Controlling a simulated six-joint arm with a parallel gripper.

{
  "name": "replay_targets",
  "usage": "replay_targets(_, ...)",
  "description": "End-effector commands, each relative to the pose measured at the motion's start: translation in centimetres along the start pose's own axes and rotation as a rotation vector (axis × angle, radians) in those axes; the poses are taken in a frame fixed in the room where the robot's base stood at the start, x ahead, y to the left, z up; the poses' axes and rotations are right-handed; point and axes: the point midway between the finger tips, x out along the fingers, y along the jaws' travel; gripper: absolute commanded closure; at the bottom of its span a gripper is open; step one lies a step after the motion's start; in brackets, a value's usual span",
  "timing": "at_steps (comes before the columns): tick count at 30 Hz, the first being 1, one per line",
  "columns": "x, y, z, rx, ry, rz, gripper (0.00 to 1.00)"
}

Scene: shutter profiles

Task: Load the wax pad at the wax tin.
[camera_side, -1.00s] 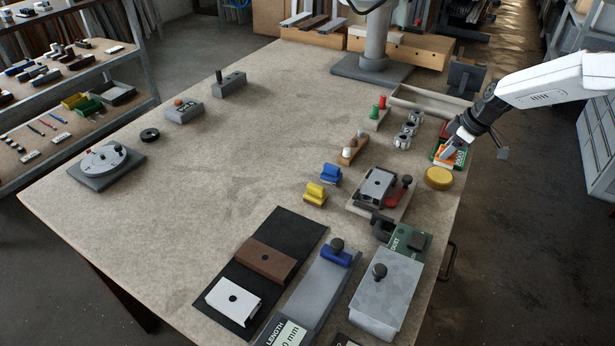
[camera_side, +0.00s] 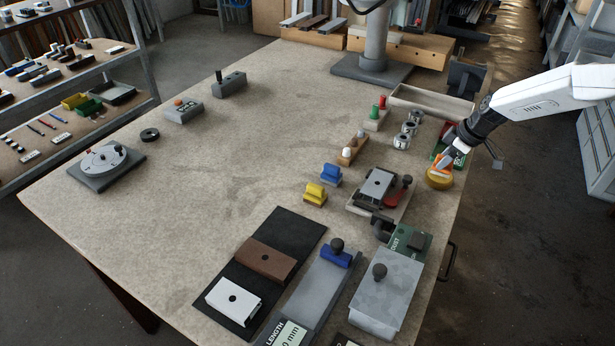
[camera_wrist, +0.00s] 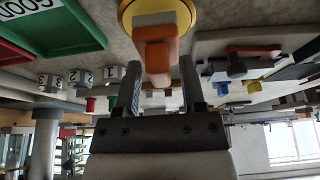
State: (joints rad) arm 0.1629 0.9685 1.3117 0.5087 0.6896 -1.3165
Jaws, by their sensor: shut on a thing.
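My gripper (camera_side: 446,162) is shut on the orange handle of the wax pad (camera_side: 438,171). In the wrist view the orange handle (camera_wrist: 156,60) stands between the two fingers (camera_wrist: 160,85), with a pale pad part beyond it. The round yellow wax tin (camera_side: 439,184) sits on the bench near its right edge. The pad is over the tin, and the wrist view shows it against the yellow tin (camera_wrist: 127,12). The pad and fingers hide part of the tin's top. I cannot tell whether the pad presses on the wax.
Green and red trays (camera_wrist: 60,30) lie beside the tin. Numbered metal cylinders (camera_side: 403,140) stand nearby. A fixture with a grey profile and red clamp (camera_side: 380,188) is to the tin's left. The middle of the bench is clear.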

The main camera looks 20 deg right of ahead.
Motion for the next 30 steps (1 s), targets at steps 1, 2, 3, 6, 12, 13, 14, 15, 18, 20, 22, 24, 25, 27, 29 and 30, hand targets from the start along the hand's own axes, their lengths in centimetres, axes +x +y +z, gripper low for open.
replay_targets(1, -0.03, 0.01, -0.02, 0.0, 0.0, 0.0, 0.95)
replay_targets(2, -0.03, 0.01, -0.02, 0.0, 0.0, 0.0, 0.95)
replay_targets(3, -0.03, 0.01, -0.02, 0.0, 0.0, 0.0, 0.95)
replay_targets(6, -0.04, 0.01, -0.03, 0.0, 0.0, 0.0, 0.95)
replay_targets(12, 0.04, 0.01, 0.01, 0.0, 0.0, 0.0, 0.95)
replay_targets(13, 0.06, 0.01, 0.02, 0.0, 0.0, 0.0, 0.95)
replay_targets(14, 0.08, 0.01, 0.02, 0.0, 0.0, 0.0, 0.95)
replay_targets(15, 0.11, 0.01, 0.04, 0.0, 0.0, 0.0, 0.95)
replay_targets(18, 0.2, 0.01, 0.07, 0.0, 0.0, 0.0, 0.95)
replay_targets(20, 0.24, 0.01, 0.09, 0.0, 0.0, 0.0, 0.95)
replay_targets(22, 0.3, 0.01, 0.11, 0.0, 0.0, 0.0, 0.95)
replay_targets(24, 0.35, 0.02, 0.13, 0.0, 0.001, 0.0, 0.95)
replay_targets(25, 0.37, 0.02, 0.14, 0.0, 0.001, 0.0, 0.95)
replay_targets(27, 0.43, 0.02, 0.16, 0.0, 0.001, 0.0, 0.95)
replay_targets(29, 0.47, 0.02, 0.17, 0.0, 0.001, 0.0, 0.95)
replay_targets(30, 0.5, 0.02, 0.19, 0.0, 0.001, 0.0, 0.95)
